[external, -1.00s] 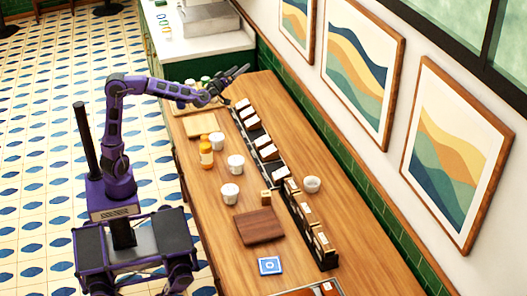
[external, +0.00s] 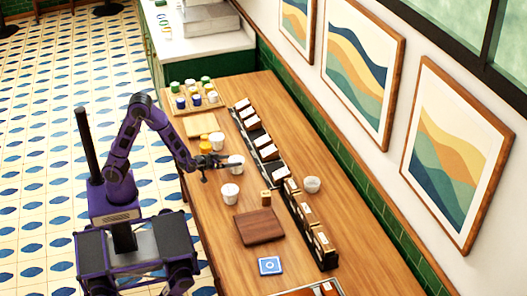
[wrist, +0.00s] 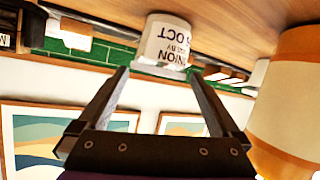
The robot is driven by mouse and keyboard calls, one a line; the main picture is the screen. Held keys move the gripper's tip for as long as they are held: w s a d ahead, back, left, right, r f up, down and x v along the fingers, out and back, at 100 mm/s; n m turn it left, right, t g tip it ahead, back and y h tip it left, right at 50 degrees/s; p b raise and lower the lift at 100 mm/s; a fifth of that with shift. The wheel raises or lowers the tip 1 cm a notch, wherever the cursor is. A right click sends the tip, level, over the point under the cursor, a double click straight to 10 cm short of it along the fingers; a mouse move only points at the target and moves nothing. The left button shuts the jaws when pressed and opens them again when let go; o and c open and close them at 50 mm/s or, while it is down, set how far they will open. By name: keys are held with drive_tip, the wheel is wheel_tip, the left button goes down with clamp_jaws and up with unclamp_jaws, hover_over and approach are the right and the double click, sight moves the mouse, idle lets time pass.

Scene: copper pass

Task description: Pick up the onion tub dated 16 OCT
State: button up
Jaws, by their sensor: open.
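Three white tubs stand on the wooden counter: a far one (external: 217,141), a middle one (external: 236,168) and a near one (external: 230,193). My gripper (external: 230,161) is low over the counter at the middle tub. In the wrist view, which is upside down, my gripper (wrist: 160,75) is open and empty. A white tub (wrist: 166,38) sits just ahead of the fingertips, roughly centred between them. Its label shows part of ONION and a date ending in OCT. The day digits are not clear. The labels of the other tubs are too small to read.
An orange-capped bottle stands close beside my gripper, large at the right of the wrist view (wrist: 290,95). A row of dark bins (external: 262,150) runs behind the tubs. A wooden board (external: 260,227) and blue card (external: 270,266) lie nearer. A tray of small jars (external: 180,106) is farther off.

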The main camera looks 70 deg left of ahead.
sight(243, 161)
drive_tip(key=shift+d+f, duration=0.2)
drive_tip(key=shift+f, duration=0.3)
drive_tip(key=x, duration=0.7)
drive_tip(key=shift+b, duration=0.35)
drive_tip(key=shift+c, duration=0.2)
drive_tip(key=shift+r, duration=0.1)
drive_tip(key=c, duration=1.2)
